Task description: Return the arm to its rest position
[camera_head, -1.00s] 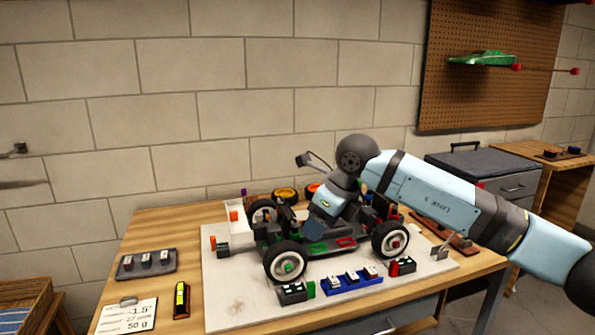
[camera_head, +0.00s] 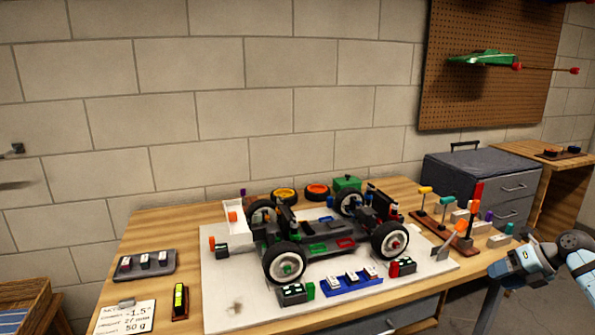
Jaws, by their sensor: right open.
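The RC car chassis (camera_head: 325,238) with black tyres and white wheels stands on a pale board (camera_head: 235,290) on the wooden workbench (camera_head: 170,222). My right arm enters at the lower right edge. Its light-blue and grey gripper (camera_head: 496,268) is beside the bench's right end, clear of the car, open with nothing seen in it. Its fingertips are small and hard to make out. My left gripper does not show.
A tool rack (camera_head: 456,235) with coloured handles stands on the bench's right side, close to my right gripper. A grey tool cabinet (camera_head: 475,180) is behind it. A grey tray (camera_head: 146,264) lies at left. Space above the car is clear.

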